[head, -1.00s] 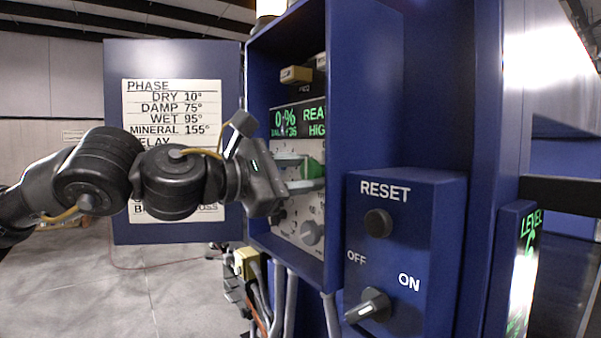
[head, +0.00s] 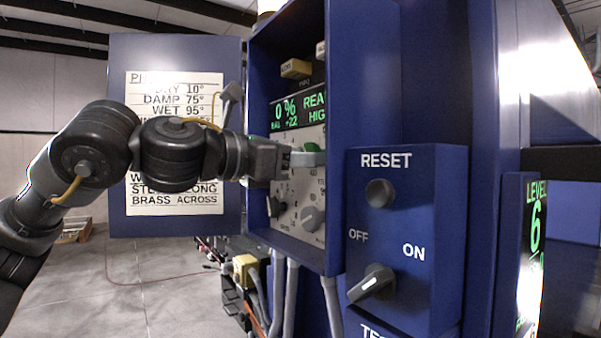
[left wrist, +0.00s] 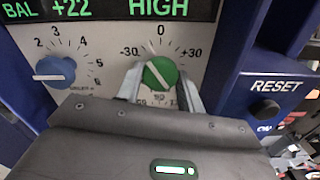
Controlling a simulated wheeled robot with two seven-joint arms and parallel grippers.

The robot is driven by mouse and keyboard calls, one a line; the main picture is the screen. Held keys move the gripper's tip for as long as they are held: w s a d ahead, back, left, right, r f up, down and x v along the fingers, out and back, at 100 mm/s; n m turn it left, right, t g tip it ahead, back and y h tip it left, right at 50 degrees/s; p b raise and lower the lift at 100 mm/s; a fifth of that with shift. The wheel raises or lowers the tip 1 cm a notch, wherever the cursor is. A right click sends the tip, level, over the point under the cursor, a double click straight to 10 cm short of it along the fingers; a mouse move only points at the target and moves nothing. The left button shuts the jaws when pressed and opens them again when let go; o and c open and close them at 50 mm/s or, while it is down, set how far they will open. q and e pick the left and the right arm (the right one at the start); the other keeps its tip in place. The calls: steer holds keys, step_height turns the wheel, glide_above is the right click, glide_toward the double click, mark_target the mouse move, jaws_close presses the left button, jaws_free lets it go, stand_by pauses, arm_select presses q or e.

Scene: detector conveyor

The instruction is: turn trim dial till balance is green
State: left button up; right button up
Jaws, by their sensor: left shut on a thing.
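The green trim dial (left wrist: 160,73) sits on the light panel between marks reading -30, 0 and +30, with a white line across its face. My left gripper (head: 308,157) is shut on it, one finger on each side in the left wrist view. In the head view the gripper hides most of the dial; a green edge (head: 311,147) shows above the fingers. The balance readout (left wrist: 65,9) shows BAL +22 in green letters on black, with HIGH to its right. My right gripper is not in view.
A blue knob (left wrist: 55,72) with a number scale is left of the dial. The blue cabinet's walls enclose the panel closely. A grey knob (head: 312,218) is lower on the panel. The RESET box (head: 405,240) with its OFF/ON switch stands to the right.

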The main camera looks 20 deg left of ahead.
arm_select(q)
steer(key=n+b, duration=0.4)
steer(key=n, duration=0.5)
steer(key=shift+b, duration=0.3)
steer(key=shift+n, duration=0.4)
steer(key=shift+r, duration=0.1)
steer(key=o, duration=1)
steer(key=b+v, duration=0.3)
steer(key=v, duration=0.7)
steer(key=shift+s+a+b, duration=0.2)
steer(key=shift+s+b, duration=0.05)
steer(key=shift+b, duration=0.15)
